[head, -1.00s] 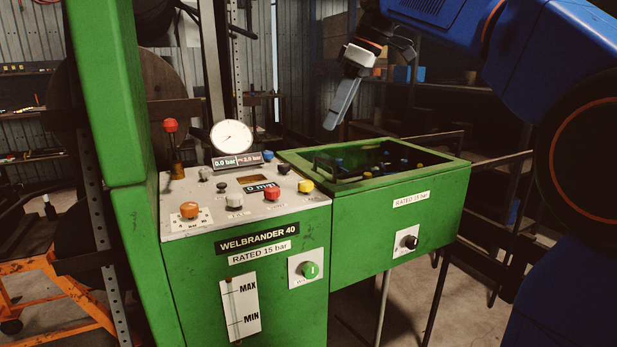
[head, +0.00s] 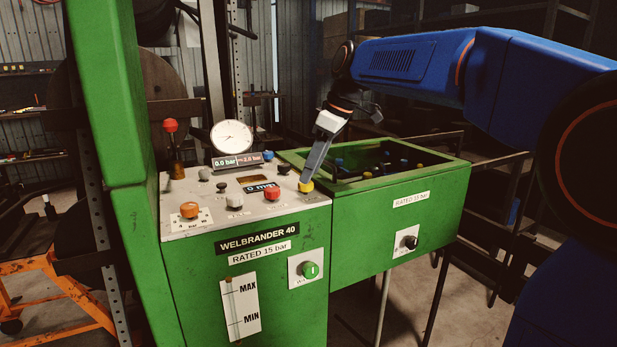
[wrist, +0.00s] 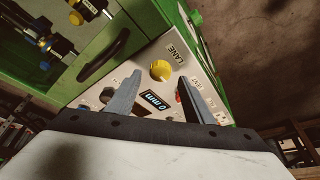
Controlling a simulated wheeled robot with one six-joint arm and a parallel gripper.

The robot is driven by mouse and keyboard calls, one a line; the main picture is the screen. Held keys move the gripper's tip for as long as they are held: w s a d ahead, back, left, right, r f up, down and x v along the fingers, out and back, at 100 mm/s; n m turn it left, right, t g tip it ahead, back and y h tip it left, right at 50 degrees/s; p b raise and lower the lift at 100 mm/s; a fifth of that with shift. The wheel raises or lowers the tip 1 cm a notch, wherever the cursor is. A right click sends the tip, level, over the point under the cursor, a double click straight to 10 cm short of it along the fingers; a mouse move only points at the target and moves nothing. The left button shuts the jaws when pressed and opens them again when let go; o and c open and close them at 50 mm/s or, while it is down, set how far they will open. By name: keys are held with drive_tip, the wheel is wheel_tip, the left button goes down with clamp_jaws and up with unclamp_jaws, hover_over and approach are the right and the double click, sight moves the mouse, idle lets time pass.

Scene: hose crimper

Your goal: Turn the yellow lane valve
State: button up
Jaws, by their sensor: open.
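The yellow lane valve is a round yellow knob (head: 305,188) at the right end of the grey panel on the green machine. In the wrist view the knob (wrist: 161,70) lies beside a printed LANE label. My gripper (head: 308,178) points down at the knob from above in the head view, and partly covers it. In the wrist view my gripper (wrist: 161,77) is open, with one finger on each side of the knob and a gap to each. I cannot tell whether the fingertips reach down to the knob's height.
A red knob (head: 272,194), a white knob (head: 234,201) and an orange knob (head: 189,210) sit along the panel. A gauge (head: 231,137) and a red-topped lever (head: 171,126) stand behind. The green open bin (head: 400,215) holding blue- and yellow-capped parts adjoins on the right.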

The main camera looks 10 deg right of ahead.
sight(306, 188)
drive_tip(key=shift+x, duration=1.5)
drive_tip(key=c, duration=1)
